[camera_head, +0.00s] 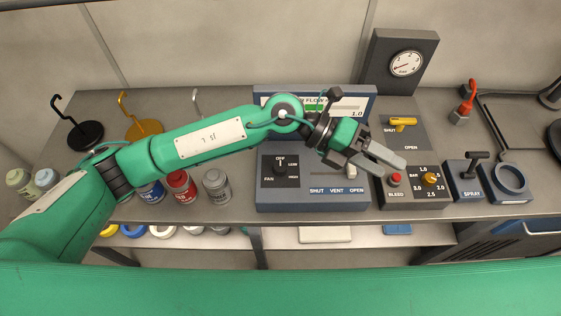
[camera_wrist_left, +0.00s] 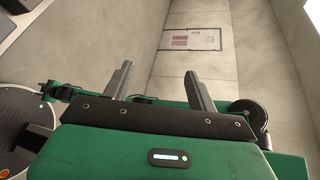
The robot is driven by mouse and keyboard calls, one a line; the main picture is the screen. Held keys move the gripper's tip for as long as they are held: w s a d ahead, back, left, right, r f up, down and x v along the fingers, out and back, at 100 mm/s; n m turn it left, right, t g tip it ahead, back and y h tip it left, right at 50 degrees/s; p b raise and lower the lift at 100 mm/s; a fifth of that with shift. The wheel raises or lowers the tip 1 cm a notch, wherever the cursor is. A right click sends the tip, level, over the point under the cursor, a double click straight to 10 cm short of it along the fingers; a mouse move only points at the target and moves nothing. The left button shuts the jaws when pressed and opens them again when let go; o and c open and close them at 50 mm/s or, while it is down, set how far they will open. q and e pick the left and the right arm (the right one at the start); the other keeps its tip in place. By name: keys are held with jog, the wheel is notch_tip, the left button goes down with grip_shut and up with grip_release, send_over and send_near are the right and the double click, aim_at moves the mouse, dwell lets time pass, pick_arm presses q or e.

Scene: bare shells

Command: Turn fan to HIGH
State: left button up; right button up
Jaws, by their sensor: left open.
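The fan knob (camera_head: 281,168) is a dark dial on the left of the blue-grey control box (camera_head: 310,198). OFF is printed above it, with LOW and HIGH to its right. Its pale mark seems to point up at OFF. My left gripper (camera_head: 393,167) is open and empty, to the right of the knob, over the box's right edge near the bleed panel. My left arm crosses above the box and hides part of its airflow display (camera_head: 345,106). In the left wrist view the open fingers (camera_wrist_left: 160,90) have nothing between them. My right gripper is not in view.
A red bleed button (camera_head: 395,179) and yellow bar knob (camera_head: 430,178) are close to the left fingertips. A yellow shut/open handle (camera_head: 402,122) and gauge (camera_head: 406,63) are behind. A spray lever (camera_head: 474,163) stands right. Paint cans (camera_head: 181,186) stand left of the box.

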pick_arm(q)
jog(key=w+a+f+m+t+y, duration=0.2)
jog(key=w+a+f+y, duration=0.25)
jog(key=f+y, duration=0.2)
jog(key=n+t+y, duration=0.1)
jog(key=t+y, duration=0.3)
jog(key=y, duration=0.3)
send_near(280, 166)
notch_tip(280, 166, down, 7)
jog(key=p, duration=0.6)
jog(key=shift+w+d, duration=0.1)
jog(key=shift+f, duration=0.8)
